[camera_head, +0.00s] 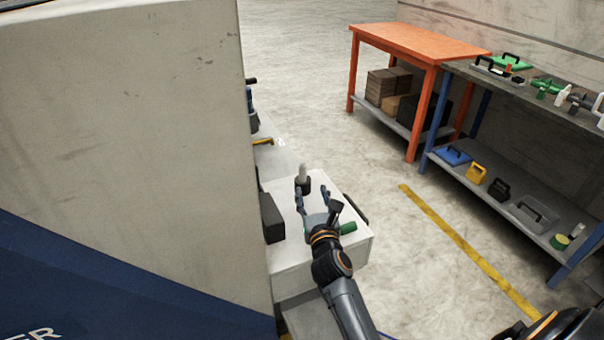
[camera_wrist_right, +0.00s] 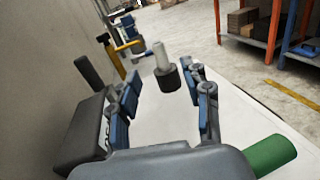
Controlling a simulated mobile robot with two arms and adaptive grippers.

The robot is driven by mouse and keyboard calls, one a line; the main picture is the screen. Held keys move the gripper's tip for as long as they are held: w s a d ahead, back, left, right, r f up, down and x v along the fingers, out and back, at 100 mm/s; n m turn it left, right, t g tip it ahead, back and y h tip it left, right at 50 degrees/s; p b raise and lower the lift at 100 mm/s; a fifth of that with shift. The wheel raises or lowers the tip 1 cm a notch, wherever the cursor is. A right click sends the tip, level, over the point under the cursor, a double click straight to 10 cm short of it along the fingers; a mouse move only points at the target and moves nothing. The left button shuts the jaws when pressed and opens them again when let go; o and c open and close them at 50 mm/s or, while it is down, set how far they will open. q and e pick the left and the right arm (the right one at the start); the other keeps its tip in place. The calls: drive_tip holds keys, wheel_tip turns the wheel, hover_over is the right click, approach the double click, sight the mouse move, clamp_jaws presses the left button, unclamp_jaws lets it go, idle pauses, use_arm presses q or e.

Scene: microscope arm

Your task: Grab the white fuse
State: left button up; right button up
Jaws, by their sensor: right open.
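The white fuse (camera_head: 303,171) stands upright in a dark round base on a white box top in the head view. It also shows in the right wrist view (camera_wrist_right: 160,55), with its dark base (camera_wrist_right: 168,78) below it. My right gripper (camera_head: 312,191) is open and empty just on the near side of the fuse. In the right wrist view the fuse stands beyond the fingertips, between the two fingers (camera_wrist_right: 162,82). My left gripper is not in view.
A dark block (camera_head: 271,217) lies left of my right gripper on the white box (camera_head: 310,262). A green cylinder (camera_head: 348,228) lies at its right. A tall beige wall (camera_head: 130,110) fills the left. An orange table (camera_head: 420,42) and a shelf bench (camera_head: 500,165) stand at the right.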

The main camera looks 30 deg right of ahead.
sight(304, 168)
drive_tip(key=x, duration=0.5)
drive_tip(key=shift+w+d+f, duration=0.1)
drive_tip(key=shift+w+d, duration=0.05)
drive_tip(key=shift+w, duration=0.15)
drive_tip(key=shift+w+d+r, duration=0.1)
drive_tip(key=shift+w+r, duration=0.05)
drive_tip(key=shift+w, duration=0.4)
drive_tip(key=shift+w+d+r, duration=0.1)
drive_tip(key=shift+w+r, duration=0.05)
drive_tip(key=shift+w, duration=0.4)
drive_tip(key=x, duration=0.2)
drive_tip(key=shift+w+f, duration=0.2)
drive_tip(key=shift+w, duration=0.1)
drive_tip(key=shift+w+b, duration=0.25)
drive_tip(key=shift+b, duration=0.05)
drive_tip(key=shift+r, duration=0.1)
drive_tip(key=shift+c, duration=0.2)
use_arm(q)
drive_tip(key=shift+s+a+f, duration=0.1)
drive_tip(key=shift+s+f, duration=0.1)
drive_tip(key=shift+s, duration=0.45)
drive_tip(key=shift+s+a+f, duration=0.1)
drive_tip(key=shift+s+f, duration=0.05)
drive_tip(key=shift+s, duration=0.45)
use_arm(e)
clamp_jaws()
